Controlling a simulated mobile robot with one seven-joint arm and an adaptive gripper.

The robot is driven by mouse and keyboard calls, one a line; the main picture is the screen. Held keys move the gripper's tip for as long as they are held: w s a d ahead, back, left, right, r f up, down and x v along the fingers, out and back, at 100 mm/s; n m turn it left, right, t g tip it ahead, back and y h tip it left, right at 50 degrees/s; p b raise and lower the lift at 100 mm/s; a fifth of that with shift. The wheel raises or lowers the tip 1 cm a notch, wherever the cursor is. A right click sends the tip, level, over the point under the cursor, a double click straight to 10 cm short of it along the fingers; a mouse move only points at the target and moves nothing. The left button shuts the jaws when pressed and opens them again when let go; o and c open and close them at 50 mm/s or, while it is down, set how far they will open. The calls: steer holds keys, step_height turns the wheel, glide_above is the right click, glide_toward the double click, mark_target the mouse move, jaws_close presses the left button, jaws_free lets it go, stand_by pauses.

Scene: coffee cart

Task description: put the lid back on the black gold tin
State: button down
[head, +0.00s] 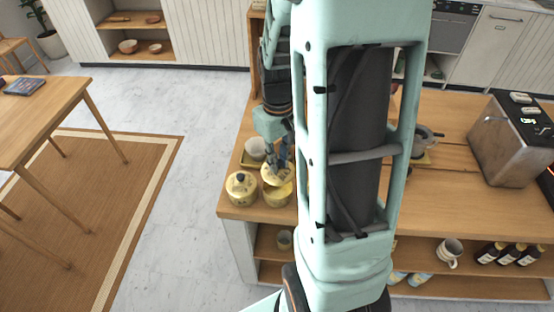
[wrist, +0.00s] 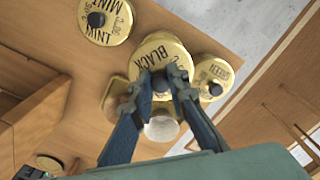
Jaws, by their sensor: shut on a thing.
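My gripper (head: 277,168) is shut on the knob of a gold lid (head: 272,178), over the front left part of the wooden counter. In the wrist view the fingers (wrist: 162,84) pinch the knob, and the lid (wrist: 146,54) reads "BLACK". The black gold tin (head: 278,197) stands upright directly below the lid in the head view. The lid looks slightly tilted above its mouth; I cannot tell whether they touch. In the wrist view the lid hides most of the tin.
A lidded gold tin (head: 241,189), marked green in the wrist view (wrist: 212,80), stands close beside. A mint tin (wrist: 104,20) is on the other side. A white cup (head: 256,148) sits on a yellow tray (head: 247,161) behind. The counter's edge is near; a steel machine (head: 510,140) stands right.

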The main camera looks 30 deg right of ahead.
mark_target(278, 174)
steer(key=shift+f+b, duration=2.1)
steer(key=shift+f, duration=0.85)
steer(key=shift+f+b, duration=0.15)
steer(key=shift+b, duration=0.15)
steer(key=c, duration=1.3)
jaws_free()
steer(key=shift+r+p, duration=2.65)
steer(key=shift+r, duration=0.9)
steer(key=shift+c, duration=0.5)
